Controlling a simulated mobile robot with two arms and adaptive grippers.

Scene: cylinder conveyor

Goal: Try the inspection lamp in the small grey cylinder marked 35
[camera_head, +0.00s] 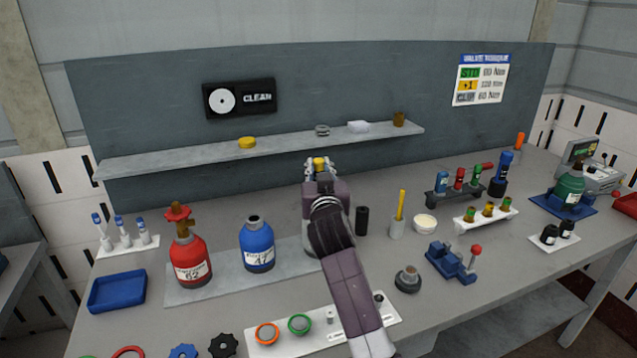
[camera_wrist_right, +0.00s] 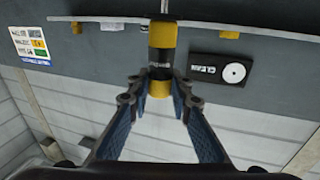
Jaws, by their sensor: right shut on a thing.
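My right gripper (camera_head: 320,168) is raised above the back of the bench, below the wall shelf. It is shut on a yellow and black stick-like thing, probably the inspection lamp (camera_wrist_right: 161,60); its yellow end also shows in the head view (camera_head: 319,161). In the wrist view the fingers grip its lower yellow part, and it points away from the gripper. A grey shape (camera_head: 309,241) shows just left of my right arm, on the grey plate beside the blue cylinder. It may be the small grey cylinder; my arm hides most of it and no mark is readable. My left gripper is out of view.
A red cylinder (camera_head: 190,255) and a blue cylinder (camera_head: 256,245) stand on the grey plate (camera_head: 215,287). A black cylinder (camera_head: 362,220), a cup with a yellow stick (camera_head: 398,228) and a white bowl (camera_head: 424,224) stand right of my arm. A shelf (camera_head: 285,143) runs behind.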

